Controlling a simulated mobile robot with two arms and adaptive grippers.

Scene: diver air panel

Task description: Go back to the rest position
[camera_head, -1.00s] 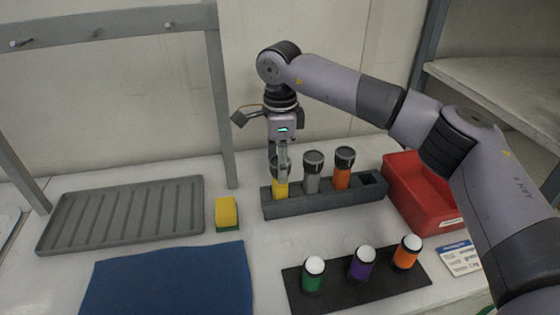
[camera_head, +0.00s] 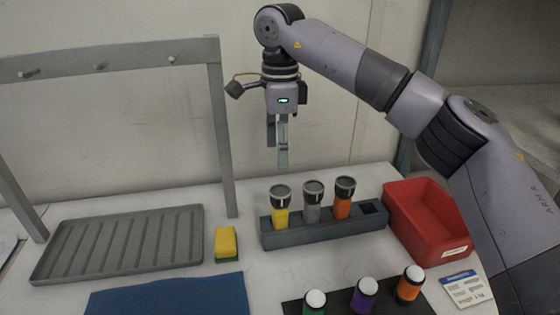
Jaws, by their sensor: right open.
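My right gripper (camera_head: 279,158) hangs from the right arm, fingers down, open and empty. It is in the air above and behind the yellow cylinder (camera_head: 281,214), apart from it. The yellow, grey (camera_head: 312,201) and orange (camera_head: 343,202) cylinders stand upright in the dark grey rack (camera_head: 290,238). The rack's rightmost slot is empty. My left gripper does not show.
A red bin (camera_head: 430,217) stands right of the rack. A dark mat with green, purple (camera_head: 364,296) and orange white-topped cylinders lies in front. A yellow-green sponge (camera_head: 226,243), ribbed grey tray (camera_head: 118,245), blue cloth (camera_head: 170,299) and peg rail (camera_head: 110,62) are left.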

